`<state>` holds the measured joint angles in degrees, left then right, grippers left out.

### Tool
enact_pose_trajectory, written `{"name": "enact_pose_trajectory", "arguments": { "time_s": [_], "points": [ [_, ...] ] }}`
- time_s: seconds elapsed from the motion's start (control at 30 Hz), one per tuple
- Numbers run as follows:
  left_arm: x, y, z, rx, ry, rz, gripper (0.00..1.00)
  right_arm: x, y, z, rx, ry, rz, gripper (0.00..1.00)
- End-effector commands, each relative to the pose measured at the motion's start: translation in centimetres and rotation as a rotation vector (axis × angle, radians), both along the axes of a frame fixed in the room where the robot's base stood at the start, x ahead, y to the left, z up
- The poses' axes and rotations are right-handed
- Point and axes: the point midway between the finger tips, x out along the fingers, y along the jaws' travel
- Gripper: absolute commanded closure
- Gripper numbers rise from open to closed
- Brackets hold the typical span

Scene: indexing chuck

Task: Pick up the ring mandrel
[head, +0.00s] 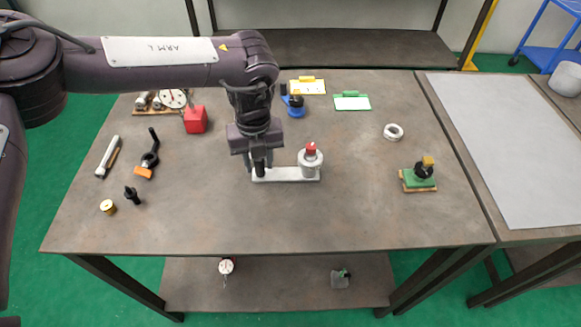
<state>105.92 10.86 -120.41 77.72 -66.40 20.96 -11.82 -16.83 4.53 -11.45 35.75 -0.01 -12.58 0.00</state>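My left gripper (259,170) points straight down over the left end of a pale grey base plate (285,175) on the table. Its dark fingers reach down close to the plate; I cannot tell whether they are open or shut, or whether anything is between them. A grey cylinder (309,168) with a red top (311,149) stands on the right end of that plate. I cannot identify the ring mandrel with certainty; it may be hidden behind the gripper. A small dark upright piece (132,196) stands at the table's left front. My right gripper is not in view.
On the table's left are a brass spool (107,207), a pale bar (106,158), an orange-and-black tool (148,160) and a red block (195,120). A white ring (393,132) and a green fixture (418,179) are at right. The front middle is clear.

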Motion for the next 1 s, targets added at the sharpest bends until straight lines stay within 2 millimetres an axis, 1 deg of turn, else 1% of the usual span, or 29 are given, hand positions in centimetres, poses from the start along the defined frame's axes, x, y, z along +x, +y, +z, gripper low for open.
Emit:
{"name": "enact_pose_trajectory", "arguments": {
  "time_s": [0.03, 0.23, 0.57, 0.73, 0.87, 0.97, 1.0],
  "points": [
    [0.0, 0.0, 0.0, 0.0, 0.0, 0.0, 0.74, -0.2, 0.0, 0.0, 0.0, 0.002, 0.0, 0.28],
    [0.0, 0.0, 0.0, 0.0, 0.0, 0.0, 1.0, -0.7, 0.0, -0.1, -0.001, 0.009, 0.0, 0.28],
    [0.1, 0.0, 0.2, -0.002, -0.002, 0.0, 1.0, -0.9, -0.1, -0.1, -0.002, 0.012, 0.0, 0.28],
    [0.1, -0.1, 0.9, -0.003, -0.005, 0.0, 1.0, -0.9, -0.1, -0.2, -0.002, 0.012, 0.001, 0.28],
    [0.1, -0.1, 2.3, -0.004, -0.005, -0.001, 1.0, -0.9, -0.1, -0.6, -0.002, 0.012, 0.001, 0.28],
    [0.2, -0.1, 4.2, -0.004, -0.007, -0.002, 1.0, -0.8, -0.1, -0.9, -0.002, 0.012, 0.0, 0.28],
    [0.2, -0.1, 5.1, -0.005, -0.007, -0.001, 1.0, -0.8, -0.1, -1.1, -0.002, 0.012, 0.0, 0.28]
  ]
}}
